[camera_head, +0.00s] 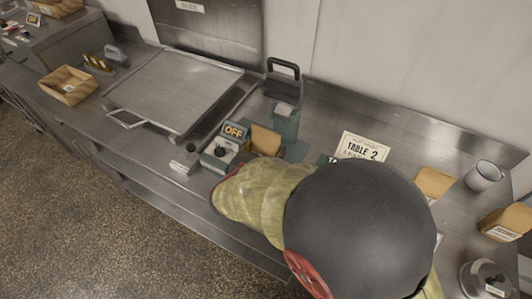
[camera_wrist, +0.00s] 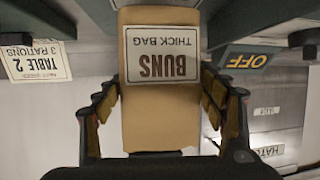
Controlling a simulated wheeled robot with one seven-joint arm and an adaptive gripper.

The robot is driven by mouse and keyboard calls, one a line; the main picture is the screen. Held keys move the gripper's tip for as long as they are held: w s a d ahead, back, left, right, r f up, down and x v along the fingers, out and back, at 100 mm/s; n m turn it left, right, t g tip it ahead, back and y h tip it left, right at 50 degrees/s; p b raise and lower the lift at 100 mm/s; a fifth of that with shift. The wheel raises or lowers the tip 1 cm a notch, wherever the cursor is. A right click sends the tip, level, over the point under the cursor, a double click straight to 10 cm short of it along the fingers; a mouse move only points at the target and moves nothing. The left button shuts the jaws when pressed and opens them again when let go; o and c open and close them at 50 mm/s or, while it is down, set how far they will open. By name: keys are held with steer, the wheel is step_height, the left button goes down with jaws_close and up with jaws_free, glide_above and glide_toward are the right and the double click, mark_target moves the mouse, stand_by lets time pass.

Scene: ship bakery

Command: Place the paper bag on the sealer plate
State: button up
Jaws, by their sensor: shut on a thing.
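My gripper (camera_wrist: 165,105) is shut on a tan paper bag (camera_wrist: 139,92), with its fingers on both sides of the bag. The bag's white label reads "BUNS THICK BAG" and appears upside down in the wrist view. In the head view the bag (camera_head: 265,140) shows just beyond my arm, which hides the gripper. The bag is in front of the green sealer (camera_head: 286,122), which has a black handle raised behind it. A green plate (camera_head: 297,151) shows partly beside the bag. I cannot tell whether the bag touches the plate.
A control box (camera_head: 220,153) with an "OFF" sign (camera_head: 235,130) stands left of the bag. A "TABLE 2" card (camera_head: 362,149) is to the right. More tan bags (camera_head: 435,184) and a cup (camera_head: 484,175) stand farther right. A large metal plate (camera_head: 175,88) lies left.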

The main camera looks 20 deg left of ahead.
steer(key=shift+f, duration=0.8)
steer(key=shift+f, duration=0.2)
steer(key=o, duration=1.2)
steer(key=shift+o, duration=0.2)
steer(key=shift+r, duration=0.1)
steer(key=shift+s+r, duration=0.2)
steer(key=p+v, duration=0.3)
steer(key=v, duration=0.8)
steer(key=shift+s, duration=0.3)
steer(key=shift+d, duration=0.15)
